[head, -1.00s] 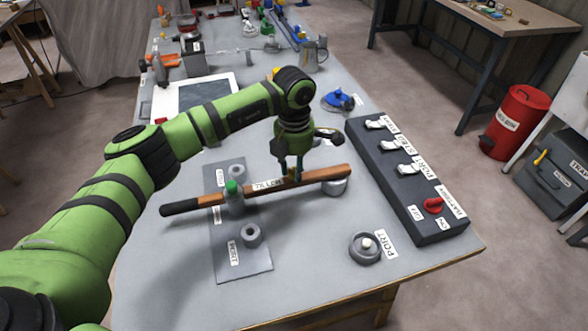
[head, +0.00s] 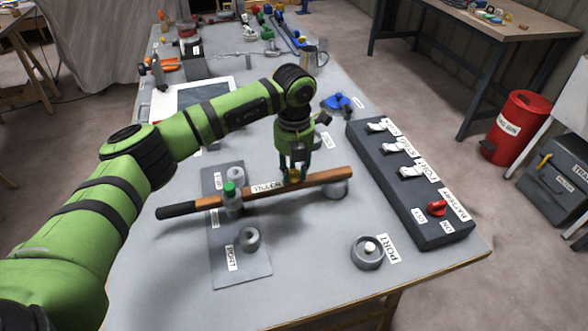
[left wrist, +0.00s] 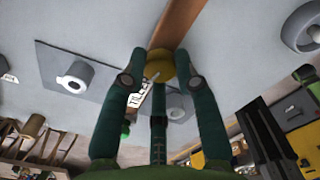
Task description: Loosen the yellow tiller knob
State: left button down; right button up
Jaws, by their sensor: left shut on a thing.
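The tiller is a brown wooden bar (head: 325,179) with a black grip, lying across the bench, labelled TILLER. The yellow knob (left wrist: 159,65) sits on top of the bar near its middle; in the head view little of it (head: 294,178) shows between my fingers. My left gripper (head: 294,170) points down over the bar and is shut on the knob. In the left wrist view its fingers (left wrist: 158,76) stand around the knob's sides. My right gripper is not in view.
A green-topped post (head: 231,190) stands at the bar's left part, on a grey plate (head: 245,268) with ring sockets. A dark switch panel (head: 420,205) with a red battery switch (head: 437,208) lies to the right. A PORT ring fitting (head: 367,252) is near the front edge.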

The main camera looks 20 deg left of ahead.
aim_at(294, 173)
pick_arm(q)
jog(key=shift+n, duration=0.4)
jog(key=c, duration=0.9)
grip_release()
jog(key=shift+c, duration=0.2)
jog(key=shift+r, duration=0.2)
notch_tip(294, 173, up, 12)
jog(key=shift+f, duration=0.2)
